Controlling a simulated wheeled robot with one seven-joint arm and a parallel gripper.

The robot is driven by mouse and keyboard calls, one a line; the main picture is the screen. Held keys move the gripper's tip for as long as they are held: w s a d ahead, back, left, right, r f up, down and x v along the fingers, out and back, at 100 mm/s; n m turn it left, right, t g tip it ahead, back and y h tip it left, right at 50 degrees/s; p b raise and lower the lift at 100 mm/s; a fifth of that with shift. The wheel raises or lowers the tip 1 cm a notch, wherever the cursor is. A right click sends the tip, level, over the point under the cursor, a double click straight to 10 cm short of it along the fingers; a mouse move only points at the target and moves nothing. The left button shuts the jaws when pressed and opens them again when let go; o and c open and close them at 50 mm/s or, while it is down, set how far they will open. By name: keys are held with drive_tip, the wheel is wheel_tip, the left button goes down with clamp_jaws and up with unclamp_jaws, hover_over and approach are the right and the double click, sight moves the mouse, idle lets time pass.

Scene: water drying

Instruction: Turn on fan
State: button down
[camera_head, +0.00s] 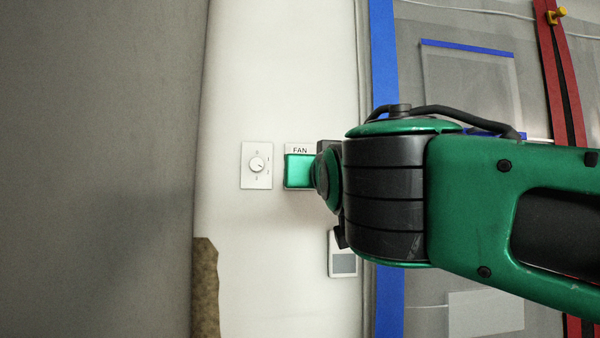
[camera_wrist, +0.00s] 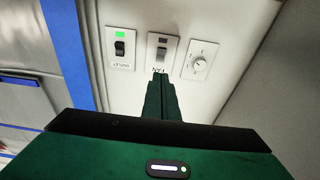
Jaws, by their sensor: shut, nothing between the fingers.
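The fan switch is on a white wall plate labelled FAN (camera_head: 300,149); in the head view the rest of the plate is hidden behind my green gripper and arm. In the wrist view the fan switch plate (camera_wrist: 162,52) shows upside down, with a grey toggle and a dark indicator window. My gripper (camera_wrist: 160,77) is shut and empty. Its green fingertips point at the plate, at the FAN label end just below the toggle in the picture. I cannot tell whether they touch it. The fan itself is not in view.
An OUTLET switch plate (camera_wrist: 120,48) with a lit green indicator is left of the fan plate in the wrist view. A round dial plate (camera_wrist: 200,60) is on the other side. Blue tape (camera_head: 384,50) and plastic sheeting are at right. A grey surface (camera_head: 100,170) fills the left.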

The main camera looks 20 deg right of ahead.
drive_tip(key=x, duration=1.4)
